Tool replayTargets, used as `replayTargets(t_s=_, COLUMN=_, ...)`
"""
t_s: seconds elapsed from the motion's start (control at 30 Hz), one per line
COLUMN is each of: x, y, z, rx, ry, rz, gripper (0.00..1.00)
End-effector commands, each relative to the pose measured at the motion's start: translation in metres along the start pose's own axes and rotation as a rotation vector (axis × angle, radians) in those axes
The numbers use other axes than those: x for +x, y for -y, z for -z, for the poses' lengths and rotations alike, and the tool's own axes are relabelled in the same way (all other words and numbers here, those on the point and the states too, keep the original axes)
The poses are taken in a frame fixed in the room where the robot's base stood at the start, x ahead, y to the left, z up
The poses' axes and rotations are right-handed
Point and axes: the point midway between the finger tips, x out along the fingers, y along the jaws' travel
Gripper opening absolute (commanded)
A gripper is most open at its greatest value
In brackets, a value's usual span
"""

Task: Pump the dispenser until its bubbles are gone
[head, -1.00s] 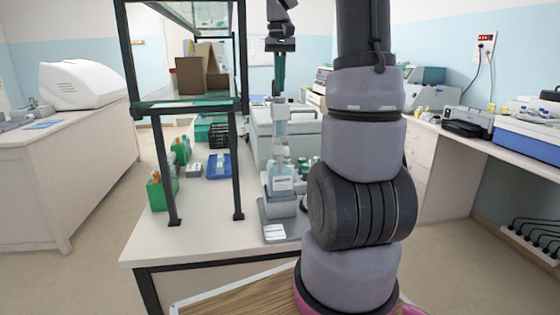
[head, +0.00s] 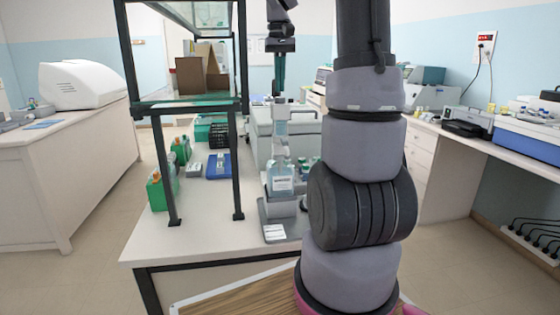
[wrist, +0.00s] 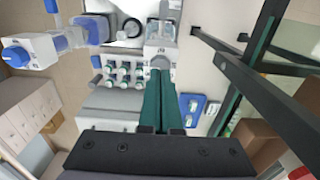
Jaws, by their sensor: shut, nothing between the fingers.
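The dispenser (head: 281,178) is a bottle with a white label and a tall, pale pump on top. It stands upright on a grey stand at the front of the bench in the head view. My gripper (head: 278,94) points straight down with its green fingers together and empty. The fingertips are right above the pump's top, and I cannot tell whether they touch it. In the wrist view the closed fingers (wrist: 160,72) reach over a pale grey top that they partly cover. Bubbles in the dispenser are too small to make out.
A dark-framed shelf (head: 238,150) stands close on the left of the dispenser. A blue tray (head: 217,172) and green boxes (head: 158,192) sit under it. Several capped bottles (wrist: 122,72) stand near the fingers in the wrist view. The bench's front left corner is clear.

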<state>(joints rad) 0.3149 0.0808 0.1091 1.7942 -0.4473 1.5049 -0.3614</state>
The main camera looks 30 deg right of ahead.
Motion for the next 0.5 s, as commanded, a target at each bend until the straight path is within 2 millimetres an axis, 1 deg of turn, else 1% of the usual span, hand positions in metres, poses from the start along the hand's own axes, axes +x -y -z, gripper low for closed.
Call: replayTargets(t_s=0.5, x=0.018, y=0.0, z=0.0, rx=0.001, ry=0.002, rz=0.001, gripper=0.0)
